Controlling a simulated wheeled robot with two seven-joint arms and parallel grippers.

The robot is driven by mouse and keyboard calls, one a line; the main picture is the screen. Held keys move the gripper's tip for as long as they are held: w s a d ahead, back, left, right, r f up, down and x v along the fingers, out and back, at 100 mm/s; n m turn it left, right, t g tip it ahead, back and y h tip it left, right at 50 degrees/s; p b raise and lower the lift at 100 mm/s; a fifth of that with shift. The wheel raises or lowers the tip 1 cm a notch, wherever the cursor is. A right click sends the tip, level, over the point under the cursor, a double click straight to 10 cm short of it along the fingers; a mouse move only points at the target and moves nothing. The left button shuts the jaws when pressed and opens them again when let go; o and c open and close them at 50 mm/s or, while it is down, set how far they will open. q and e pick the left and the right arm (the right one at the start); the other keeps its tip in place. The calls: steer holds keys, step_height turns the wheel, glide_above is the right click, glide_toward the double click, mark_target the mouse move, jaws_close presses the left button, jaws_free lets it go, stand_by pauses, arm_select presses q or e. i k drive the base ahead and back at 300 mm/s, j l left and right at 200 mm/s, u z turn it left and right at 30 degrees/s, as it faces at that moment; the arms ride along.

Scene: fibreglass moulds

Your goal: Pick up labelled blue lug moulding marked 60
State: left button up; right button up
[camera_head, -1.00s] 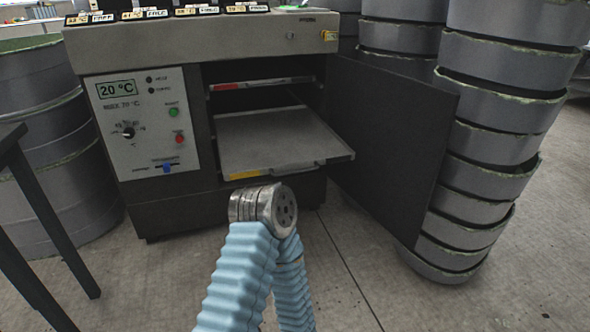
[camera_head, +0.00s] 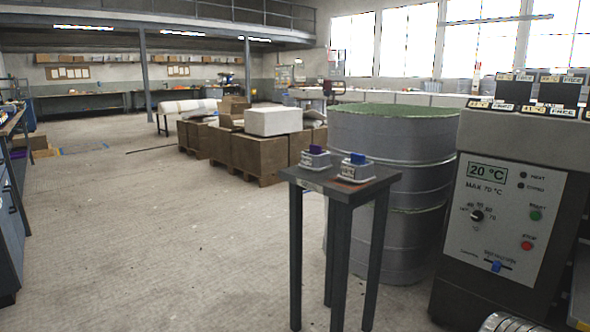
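A small blue piece (camera_head: 358,158) sits on top of a light grey block (camera_head: 356,173) on a small dark stand (camera_head: 342,188). Next to it on the left, a purple piece (camera_head: 315,149) sits on a similar grey block (camera_head: 316,161). Markings on these pieces are too small to read, so I cannot tell whether the blue one bears a 60. Neither of my grippers is in view; only a metal part of my arm shows at the bottom right edge.
A grey oven cabinet (camera_head: 512,222) showing 20 °C stands at right, with several labelled items on top. Large grey drums (camera_head: 395,250) stand right behind the stand. Brown boxes (camera_head: 260,155) sit farther back. The floor (camera_head: 150,240) at left is clear.

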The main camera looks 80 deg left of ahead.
mark_target(356, 168)
steer(key=u, duration=2.35)
steer(key=i, duration=0.2)
